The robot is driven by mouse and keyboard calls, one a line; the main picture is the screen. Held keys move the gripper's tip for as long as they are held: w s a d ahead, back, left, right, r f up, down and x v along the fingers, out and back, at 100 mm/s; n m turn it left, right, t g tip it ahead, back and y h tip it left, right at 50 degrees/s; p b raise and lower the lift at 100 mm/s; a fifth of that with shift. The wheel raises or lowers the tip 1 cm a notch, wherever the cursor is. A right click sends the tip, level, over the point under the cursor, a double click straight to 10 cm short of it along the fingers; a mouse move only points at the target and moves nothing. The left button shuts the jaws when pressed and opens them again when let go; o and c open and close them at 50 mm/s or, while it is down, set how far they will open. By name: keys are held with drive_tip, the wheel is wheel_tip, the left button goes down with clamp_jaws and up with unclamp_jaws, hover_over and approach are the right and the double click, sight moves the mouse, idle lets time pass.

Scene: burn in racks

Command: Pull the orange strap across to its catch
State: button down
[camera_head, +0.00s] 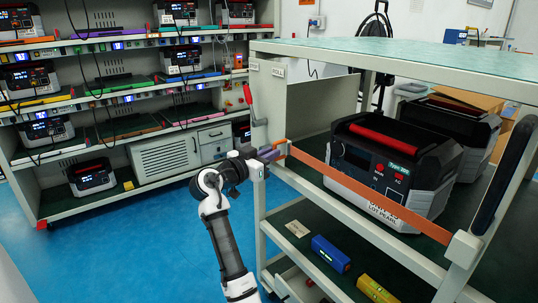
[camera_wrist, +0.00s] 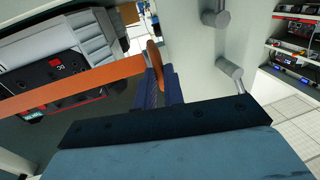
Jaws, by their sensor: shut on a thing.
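The orange strap (camera_head: 360,187) runs from the right post of the cart across the front of the middle shelf to the left post, passing in front of a black and grey power unit. In the wrist view the strap (camera_wrist: 70,85) comes in from the left and ends at an orange tab (camera_wrist: 155,57). My gripper (camera_head: 270,153) is beside the cart's left post, shut on the strap's end; its blue fingers (camera_wrist: 162,88) show in the wrist view. Two grey pegs (camera_wrist: 230,74) stick out from the pale post just right of the fingers. I cannot tell which part is the catch.
The power unit (camera_head: 388,170) with a red handle sits on the cart shelf behind the strap. Blue (camera_head: 331,253) and yellow (camera_head: 377,290) boxes lie on the lower shelf. A rack (camera_head: 130,95) with several units stands at back left. Blue floor (camera_head: 130,235) is open to the left.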

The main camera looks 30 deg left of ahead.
drive_tip(key=shift+a+r, duration=0.1)
drive_tip(key=shift+a, duration=0.1)
drive_tip(key=c, duration=1.5)
unclamp_jaws()
drive_tip(key=shift+a, duration=0.1)
drive_tip(key=s, duration=0.4)
drive_tip(key=s+a+b, duration=0.1)
drive_tip(key=s, duration=0.4)
drive_tip(key=s+a, duration=0.1)
drive_tip(key=s, duration=0.3)
drive_tip(key=shift+s, duration=0.3)
